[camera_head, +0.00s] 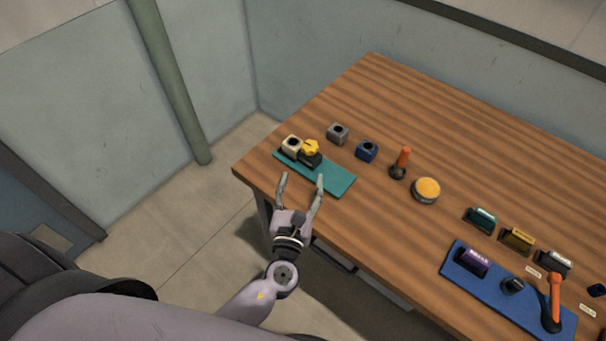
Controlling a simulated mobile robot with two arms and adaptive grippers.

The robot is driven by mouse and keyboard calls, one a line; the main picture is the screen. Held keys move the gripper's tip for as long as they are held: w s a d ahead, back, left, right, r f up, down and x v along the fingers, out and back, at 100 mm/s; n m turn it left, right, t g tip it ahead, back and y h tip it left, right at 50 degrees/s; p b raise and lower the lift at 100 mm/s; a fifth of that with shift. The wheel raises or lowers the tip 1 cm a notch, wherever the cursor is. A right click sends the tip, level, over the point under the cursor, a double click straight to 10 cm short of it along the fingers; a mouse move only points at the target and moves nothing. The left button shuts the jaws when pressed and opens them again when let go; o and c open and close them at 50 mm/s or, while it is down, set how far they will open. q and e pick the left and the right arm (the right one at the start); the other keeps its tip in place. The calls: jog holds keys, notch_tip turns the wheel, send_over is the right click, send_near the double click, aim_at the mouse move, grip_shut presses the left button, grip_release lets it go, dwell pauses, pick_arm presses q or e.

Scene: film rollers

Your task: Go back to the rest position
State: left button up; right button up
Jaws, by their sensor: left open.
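My left gripper (301,186) is open and empty. It reaches up from the bottom, over the near edge of the wooden table (460,125), with its fingertips by the near side of the teal mat (338,180). On the mat's left end sit a beige block with a round hole (291,144), a yellow piece (311,147) and a black piece (308,159) close together. The gripper is apart from these pieces. My right gripper does not show.
A grey block (338,133), a blue block (366,151), an orange-handled tool (401,162) and a yellow-topped round tin (426,190) stand mid-table. A blue mat (512,304) at the right carries a purple film box (472,262) and other items. Open floor lies left of the table.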

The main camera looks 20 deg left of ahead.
pick_arm(q)
jog(key=shift+a, duration=0.1)
dwell(0.4)
jog(key=s+a+f+n+g+y, duration=0.2)
jog(key=s+a+n+g, duration=0.35)
jog(key=n, duration=0.55)
jog(key=s+a+f+n+g+y, duration=0.15)
jog(key=s+a+n+g, duration=0.25)
jog(key=a+n, duration=0.5)
jog(key=s+d+n+g+h, duration=0.5)
jog(key=s+d+n+h, duration=0.2)
jog(key=s+d+n, duration=0.4)
notch_tip(320, 180, down, 27)
jog(key=s+a+n+g, duration=0.1)
jog(key=s+a, duration=0.1)
jog(key=s+a+f+g, duration=0.1)
jog(key=s+a+f, duration=0.1)
jog(key=s+f, duration=1.3)
jog(key=shift+s+a+f+y, duration=0.25)
jog(key=shift+s+f+y, duration=0.15)
jog(key=shift+s, duration=0.45)
